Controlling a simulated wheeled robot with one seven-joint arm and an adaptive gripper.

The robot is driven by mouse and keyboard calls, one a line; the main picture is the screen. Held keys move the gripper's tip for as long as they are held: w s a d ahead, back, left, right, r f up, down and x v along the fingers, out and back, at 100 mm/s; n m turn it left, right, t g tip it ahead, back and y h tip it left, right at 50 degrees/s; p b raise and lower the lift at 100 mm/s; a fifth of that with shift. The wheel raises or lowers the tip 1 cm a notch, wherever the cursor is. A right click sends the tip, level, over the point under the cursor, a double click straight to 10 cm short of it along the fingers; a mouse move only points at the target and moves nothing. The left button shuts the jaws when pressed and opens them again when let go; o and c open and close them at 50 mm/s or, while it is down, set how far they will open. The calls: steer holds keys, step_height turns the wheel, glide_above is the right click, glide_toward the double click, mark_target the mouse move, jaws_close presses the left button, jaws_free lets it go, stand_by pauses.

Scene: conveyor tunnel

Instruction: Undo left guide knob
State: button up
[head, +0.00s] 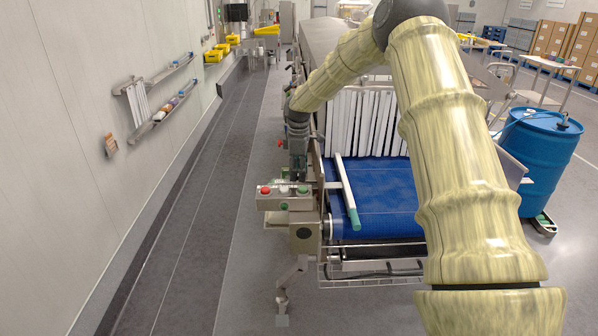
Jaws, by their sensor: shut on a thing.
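My gripper (298,168) is a small dark shape at the left side of the conveyor, pointing down just above the control box. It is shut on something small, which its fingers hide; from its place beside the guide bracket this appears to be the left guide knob. The left guide rail (347,190), a pale bar with a teal end, lies along the left part of the blue belt (385,190). My arm comes over from the right and covers the right side of the belt and any guide there.
A control box (270,204) with red and green buttons sits just below my gripper. White strip curtains (362,118) hang at the tunnel mouth. A blue drum (540,150) stands at the right. The floor lane on the left (190,230) is clear up to the wall.

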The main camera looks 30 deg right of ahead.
steer(key=shift+s+f, duration=0.15)
steer(key=o, duration=1)
steer(key=shift+d, duration=0.1)
steer(key=shift+r, duration=0.25)
steer(key=shift+r, duration=0.35)
step_height(320, 180, up, 11)
